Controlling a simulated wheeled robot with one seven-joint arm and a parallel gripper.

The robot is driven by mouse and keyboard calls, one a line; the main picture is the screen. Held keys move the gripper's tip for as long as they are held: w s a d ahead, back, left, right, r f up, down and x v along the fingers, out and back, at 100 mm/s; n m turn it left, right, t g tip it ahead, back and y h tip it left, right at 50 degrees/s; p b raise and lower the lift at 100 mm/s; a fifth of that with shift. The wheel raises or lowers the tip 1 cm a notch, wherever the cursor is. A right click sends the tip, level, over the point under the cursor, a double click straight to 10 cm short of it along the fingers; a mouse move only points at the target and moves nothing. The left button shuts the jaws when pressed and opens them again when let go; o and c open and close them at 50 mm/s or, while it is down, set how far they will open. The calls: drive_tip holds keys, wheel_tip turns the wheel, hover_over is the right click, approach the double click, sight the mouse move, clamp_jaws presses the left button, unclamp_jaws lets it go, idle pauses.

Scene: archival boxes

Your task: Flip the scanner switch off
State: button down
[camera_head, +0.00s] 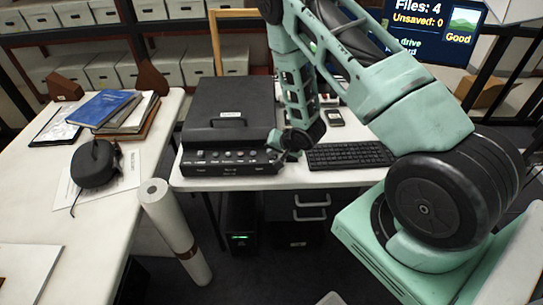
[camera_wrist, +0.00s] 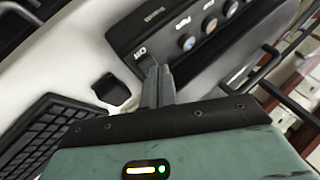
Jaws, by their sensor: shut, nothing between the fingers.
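The black scanner (camera_head: 235,105) stands on the white desk, with a row of buttons along its front panel (camera_head: 215,157). In the wrist view the panel (camera_wrist: 200,30) shows knob-like round buttons and an "ON" label (camera_wrist: 140,52) near its end. My gripper (camera_head: 288,155) is at the right end of the scanner's front. In the wrist view my gripper (camera_wrist: 156,68) has its fingers together and empty, with the tips close beside the "ON" label. The switch itself is not clearly visible there; I cannot tell whether the fingertips touch it.
A black keyboard (camera_head: 350,155) lies just right of the scanner, and a small dark device (camera_head: 334,117) lies behind it. A monitor (camera_head: 435,28) stands at the back right. A rolled paper tube (camera_head: 172,225) leans between the desks. Books (camera_head: 105,110) lie on the left table (camera_head: 110,215).

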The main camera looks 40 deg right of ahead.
idle(0.3)
drive_tip(key=shift+w+d+r+p, duration=0.1)
drive_tip(key=shift+r+p, duration=0.5)
drive_tip(key=shift+r, duration=0.15)
drive_tip(key=shift+w+d+r+p, duration=0.1)
drive_tip(key=shift+w+r+p, duration=0.05)
drive_tip(key=shift+r+p, duration=1)
drive_tip(key=shift+w+d+r+p, duration=0.1)
drive_tip(key=shift+r+p, duration=0.65)
drive_tip(key=shift+r, duration=0.65)
drive_tip(key=shift+f, duration=0.1)
